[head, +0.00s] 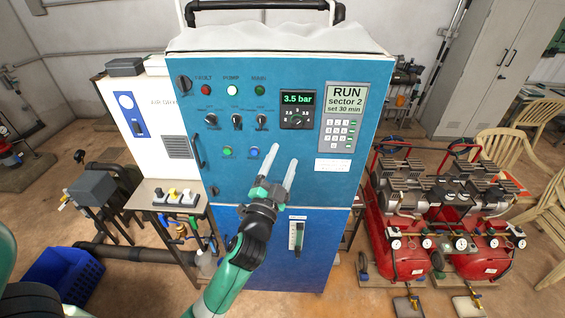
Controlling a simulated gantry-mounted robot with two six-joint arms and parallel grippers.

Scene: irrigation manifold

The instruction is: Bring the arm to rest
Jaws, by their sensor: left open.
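My left gripper (281,168) is open and empty. I cannot tell whether the fingertips touch the panel. My green and black left arm comes up from the bottom of the picture. The gauge display (298,99) reads 3.5 bar. The keypad screen (345,99) reads RUN, sector 2, set 30 min. The white pump lamp (232,90) looks lit. My right gripper does not show.
A small bench with valves (176,198) stands left of the cabinet. A blue crate (62,280) lies at the lower left. A grey locker (490,60) stands at the back right.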

